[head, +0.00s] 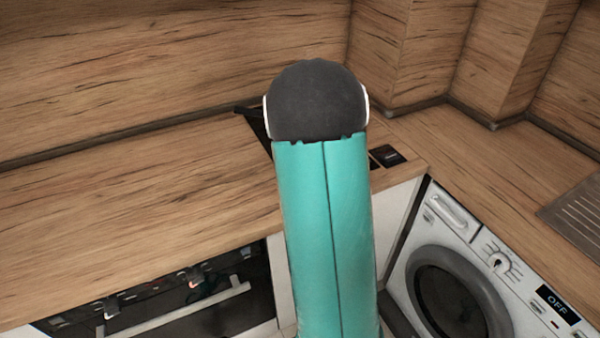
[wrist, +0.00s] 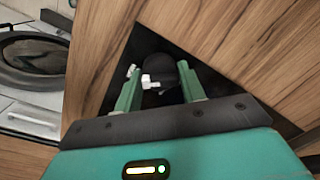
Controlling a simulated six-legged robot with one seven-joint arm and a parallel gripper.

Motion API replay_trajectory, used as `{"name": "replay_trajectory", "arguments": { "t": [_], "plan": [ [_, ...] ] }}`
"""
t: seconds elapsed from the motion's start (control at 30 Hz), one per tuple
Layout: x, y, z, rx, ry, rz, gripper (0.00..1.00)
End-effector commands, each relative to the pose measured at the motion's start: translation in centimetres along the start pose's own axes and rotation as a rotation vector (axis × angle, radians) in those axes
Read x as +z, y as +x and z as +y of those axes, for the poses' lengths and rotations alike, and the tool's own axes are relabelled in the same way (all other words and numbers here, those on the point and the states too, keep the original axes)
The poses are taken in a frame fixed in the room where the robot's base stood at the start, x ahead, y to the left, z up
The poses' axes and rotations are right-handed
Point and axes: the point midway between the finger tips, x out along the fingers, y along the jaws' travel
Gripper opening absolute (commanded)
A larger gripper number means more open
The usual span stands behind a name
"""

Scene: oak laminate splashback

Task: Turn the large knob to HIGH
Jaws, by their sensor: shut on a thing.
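A black plate (wrist: 118,78) is set in the wood worktop in the wrist view. On it a dark rounded knob (wrist: 161,66) stands between the two green fingers of my gripper (wrist: 160,86), which is shut on it. A small white piece shows at the knob's near side by the fingers; I cannot tell what it belongs to. No HIGH mark or pointer is readable. In the head view my arm hides the knob and the gripper; only the left edge of the black plate (head: 255,124) and a dark square part (head: 388,155) show beside the arm.
A washing machine (head: 455,235) with a small dial (head: 498,262) and an OFF display (head: 558,304) stands at right. An oven front (head: 165,312) with a handle is at lower left. The left worktop (head: 130,200) is clear. Wood splashback (head: 170,60) rises behind.

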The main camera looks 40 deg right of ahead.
Motion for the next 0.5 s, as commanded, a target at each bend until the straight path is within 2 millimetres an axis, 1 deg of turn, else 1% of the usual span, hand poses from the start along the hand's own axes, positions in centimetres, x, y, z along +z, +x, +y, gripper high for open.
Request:
{"name": "replay_trajectory", "arguments": {
  "t": [0.2, 0.5],
  "plan": [
    [-0.21, -0.19, 0.03, -0.002, 0.054, 0.01, 0.17],
    [-0.2, -0.18, 0.09, -0.002, 0.066, 0.01, 0.17]
  ]
}}
